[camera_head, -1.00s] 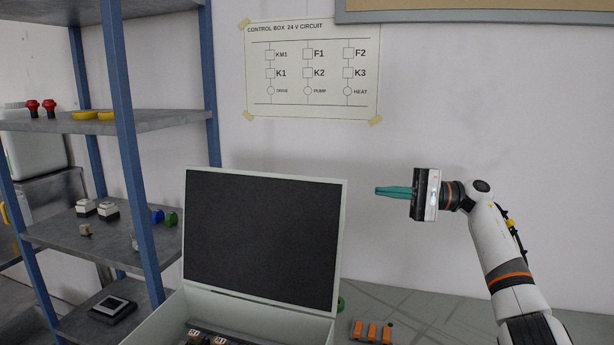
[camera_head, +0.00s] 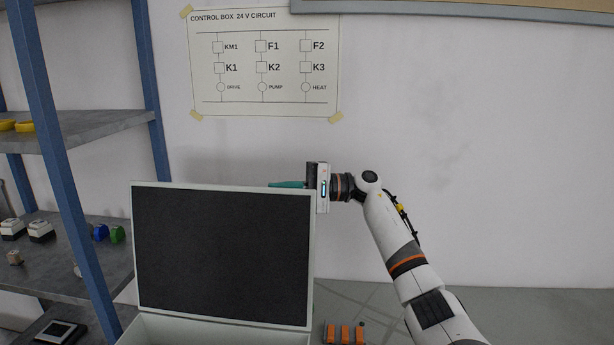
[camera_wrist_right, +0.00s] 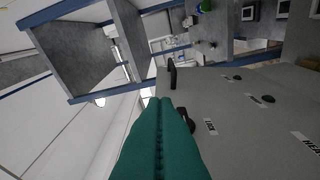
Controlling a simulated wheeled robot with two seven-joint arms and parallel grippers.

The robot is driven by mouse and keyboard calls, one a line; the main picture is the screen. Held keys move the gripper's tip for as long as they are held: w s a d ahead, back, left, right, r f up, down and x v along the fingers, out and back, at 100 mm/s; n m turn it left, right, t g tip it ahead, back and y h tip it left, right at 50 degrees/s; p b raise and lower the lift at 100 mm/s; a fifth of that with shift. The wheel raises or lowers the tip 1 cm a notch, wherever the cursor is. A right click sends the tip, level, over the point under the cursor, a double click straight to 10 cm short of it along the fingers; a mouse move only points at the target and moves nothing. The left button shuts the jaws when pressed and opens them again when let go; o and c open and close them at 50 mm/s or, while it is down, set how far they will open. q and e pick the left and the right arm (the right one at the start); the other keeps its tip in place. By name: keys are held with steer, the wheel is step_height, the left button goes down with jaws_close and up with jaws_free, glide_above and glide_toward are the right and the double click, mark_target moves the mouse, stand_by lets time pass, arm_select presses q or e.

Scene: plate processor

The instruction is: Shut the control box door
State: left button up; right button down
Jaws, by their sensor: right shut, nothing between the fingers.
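The control box door (camera_head: 225,258) stands raised, its dark inner face toward my head camera. The box (camera_head: 160,330) below it is mostly cut off by the frame's bottom edge. My right gripper (camera_head: 272,184) is at the door's top right corner, its teal fingers pointing left along the top edge and seemingly behind it. In the right wrist view its fingers (camera_wrist_right: 158,102) are pressed together and empty, beside the door's grey outer face (camera_wrist_right: 240,120), which carries labels and dark knobs. I cannot tell whether they touch the door. My left gripper is not in view.
A blue-posted shelf (camera_head: 85,260) with small parts stands at left. Several orange parts (camera_head: 345,333) lie on the grey bench right of the box. A circuit poster (camera_head: 262,60) hangs on the wall behind. The bench farther right is mostly clear.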

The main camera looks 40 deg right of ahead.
mark_target(281, 190)
steer(key=s+a, duration=0.1)
steer(key=s+a+r+p, duration=0.1)
steer(key=s, duration=0.1)
steer(key=shift+a+r, duration=0.1)
steer(key=shift+a, duration=0.15)
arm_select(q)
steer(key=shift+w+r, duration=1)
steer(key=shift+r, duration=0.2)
arm_select(e)
steer(key=shift+w+a, duration=0.1)
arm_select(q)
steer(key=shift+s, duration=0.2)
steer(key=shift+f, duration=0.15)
